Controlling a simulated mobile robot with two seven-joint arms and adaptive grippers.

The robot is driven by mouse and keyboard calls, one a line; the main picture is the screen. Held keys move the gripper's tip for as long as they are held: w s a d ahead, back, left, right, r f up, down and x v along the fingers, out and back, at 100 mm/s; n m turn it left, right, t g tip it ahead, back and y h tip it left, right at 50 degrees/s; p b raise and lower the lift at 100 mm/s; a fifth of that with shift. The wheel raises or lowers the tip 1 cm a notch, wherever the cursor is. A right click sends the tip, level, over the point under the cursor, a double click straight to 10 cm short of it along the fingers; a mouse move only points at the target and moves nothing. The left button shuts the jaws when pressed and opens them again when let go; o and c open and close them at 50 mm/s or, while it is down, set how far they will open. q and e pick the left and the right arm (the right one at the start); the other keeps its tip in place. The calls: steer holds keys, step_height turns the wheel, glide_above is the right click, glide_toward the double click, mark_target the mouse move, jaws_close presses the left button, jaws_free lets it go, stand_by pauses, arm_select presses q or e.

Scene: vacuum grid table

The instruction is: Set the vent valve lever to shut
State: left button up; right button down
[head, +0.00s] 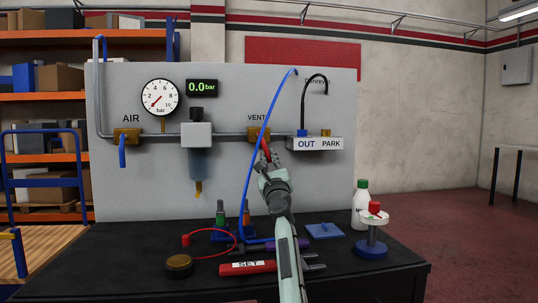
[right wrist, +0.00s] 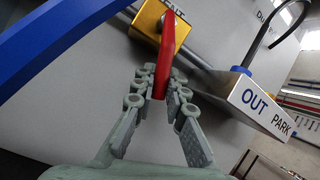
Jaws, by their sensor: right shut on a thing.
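The vent valve is a brass body (head: 258,133) on the grey pipe under the word VENT; it also shows in the right wrist view (right wrist: 150,22). Its red lever (head: 265,150) points down from the valve, slightly tilted in the head view. In the right wrist view the lever (right wrist: 164,60) runs from the brass body down between my fingers. My right gripper (head: 267,165) is shut on the lower end of the lever, with a finger on each side in the right wrist view (right wrist: 160,92). My left gripper is not in view.
A blue hose (head: 252,150) arcs past the vent valve, close to my right gripper. The OUT/PARK block (head: 314,144) sits just right of it. The air valve (head: 127,135) with a blue lever, and a gauge (head: 160,97), are at left. A bottle (head: 360,208) stands on the black table.

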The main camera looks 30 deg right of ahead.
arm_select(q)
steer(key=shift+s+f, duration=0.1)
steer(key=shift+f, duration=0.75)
arm_select(e)
steer(key=shift+w+a+f+m+g+h, duration=0.15)
steer(key=shift+a+m+g+h, duration=0.3)
steer(key=shift+m, duration=0.6)
steer(key=shift+w+a+f+m+g+h, duration=0.15)
steer(key=shift+a+m+h, duration=0.3)
steer(key=shift+m, duration=0.55)
steer(key=shift+w+a+m+g+h, duration=0.1)
steer(key=shift+a+m+g+h, duration=0.4)
steer(key=shift+m, duration=0.55)
steer(key=shift+d, duration=0.2)
steer(key=c, duration=1.5)
jaws_free()
steer(key=shift+c, duration=0.2)
steer(key=v, duration=0.7)
steer(key=shift+s, duration=0.15)
steer(key=shift+a+f, duration=0.15)
